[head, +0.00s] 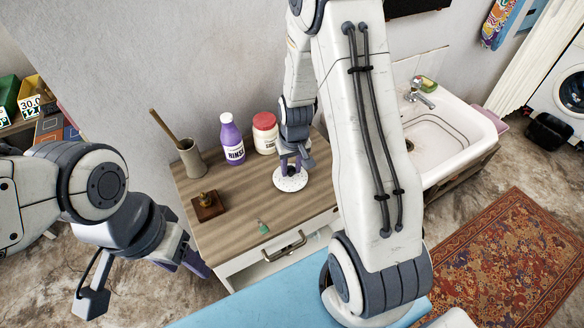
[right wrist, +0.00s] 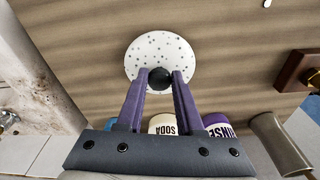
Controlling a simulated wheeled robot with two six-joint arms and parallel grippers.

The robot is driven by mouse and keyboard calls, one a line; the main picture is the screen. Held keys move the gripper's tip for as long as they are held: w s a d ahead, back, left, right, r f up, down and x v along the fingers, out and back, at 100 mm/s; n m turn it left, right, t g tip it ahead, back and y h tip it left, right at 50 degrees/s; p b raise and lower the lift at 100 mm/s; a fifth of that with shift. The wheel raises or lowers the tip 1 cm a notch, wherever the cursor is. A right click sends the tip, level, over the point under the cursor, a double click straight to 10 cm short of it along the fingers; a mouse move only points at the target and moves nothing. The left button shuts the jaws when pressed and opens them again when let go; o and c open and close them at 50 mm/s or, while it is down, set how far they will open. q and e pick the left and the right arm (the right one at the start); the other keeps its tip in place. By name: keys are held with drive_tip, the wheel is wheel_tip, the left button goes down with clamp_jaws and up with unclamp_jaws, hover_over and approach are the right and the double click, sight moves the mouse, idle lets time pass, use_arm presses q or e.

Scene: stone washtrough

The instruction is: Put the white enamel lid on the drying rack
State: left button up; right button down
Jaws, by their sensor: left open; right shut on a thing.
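The white enamel lid (head: 290,182) is a round white disc with dark speckles and a black knob, over the wooden top of the cabinet. My right gripper (head: 291,164) is above it, pointing down. In the right wrist view the gripper (right wrist: 160,80) is shut on the black knob, with the lid (right wrist: 150,50) beyond the purple fingers. I cannot tell whether the lid touches the wood. My left gripper (head: 193,262) is open and empty, left of the cabinet's front. I see no drying rack; my right arm hides part of the scene.
On the wooden top (head: 240,200) stand a purple RINSE bottle (head: 232,142), a red-lidded SODA jar (head: 265,133), a grey pot (head: 191,160) with a wooden handle, a brown block (head: 208,206) and a small green object (head: 262,227). A white basin (head: 450,135) is at the right.

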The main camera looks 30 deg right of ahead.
drive_tip(key=shift+f, duration=0.5)
drive_tip(key=shift+f, duration=0.1)
drive_tip(key=c, duration=1)
unclamp_jaws()
drive_tip(key=shift+f, duration=0.1)
drive_tip(key=o, duration=0.5)
drive_tip(key=shift+c, duration=0.2)
